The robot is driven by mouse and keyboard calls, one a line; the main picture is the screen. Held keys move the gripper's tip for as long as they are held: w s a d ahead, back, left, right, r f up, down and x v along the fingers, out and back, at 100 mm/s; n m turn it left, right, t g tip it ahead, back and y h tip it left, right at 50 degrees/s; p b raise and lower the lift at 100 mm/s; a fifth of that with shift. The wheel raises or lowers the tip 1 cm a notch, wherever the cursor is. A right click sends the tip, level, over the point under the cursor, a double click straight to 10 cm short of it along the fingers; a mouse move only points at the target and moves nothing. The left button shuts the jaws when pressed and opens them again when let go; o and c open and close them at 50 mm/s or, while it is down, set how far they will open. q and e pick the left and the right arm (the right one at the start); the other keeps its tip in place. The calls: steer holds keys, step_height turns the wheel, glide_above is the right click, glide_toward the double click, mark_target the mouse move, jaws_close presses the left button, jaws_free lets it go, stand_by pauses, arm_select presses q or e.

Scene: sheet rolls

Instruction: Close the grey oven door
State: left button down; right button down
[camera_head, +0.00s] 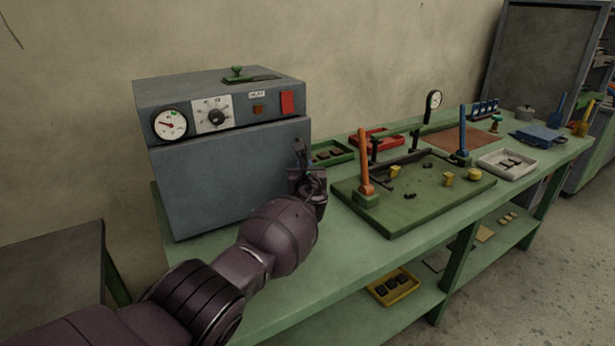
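The grey oven (220,90) stands at the left end of the green bench. Its grey door (215,175) covers the front below the control panel and looks shut or nearly shut; I cannot tell whether a small gap is left. My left gripper (301,158) is at the right edge of the door, close to it or touching it. Its fingers are small and dark, so I cannot tell whether they are open or shut. The wrist hides the door's lower right corner. My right gripper is not in view.
A green tray-like fixture (408,220) with an orange lever (364,160) and a blue lever (463,131) stands right of the oven. A green tray (345,155), a red tray (390,135) and a white tray (490,170) are also there. The bench front (320,265) is clear.

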arm_select(q)
steer(key=shift+w+a+f, duration=0.1)
steer(key=shift+a+f, duration=0.05)
steer(key=shift+f, duration=0.05)
steer(key=shift+w+a+r, duration=0.1)
steer(key=shift+r, duration=0.25)
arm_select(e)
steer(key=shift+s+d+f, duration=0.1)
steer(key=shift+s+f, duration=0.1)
arm_select(q)
steer(key=shift+r, duration=0.15)
steer(key=c, duration=1.1)
jaws_free()
steer(key=shift+w, duration=0.15)
steer(key=shift+c, duration=0.2)
steer(key=shift+f, duration=0.25)
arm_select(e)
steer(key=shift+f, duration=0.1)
arm_select(q)
steer(key=shift+f, duration=0.15)
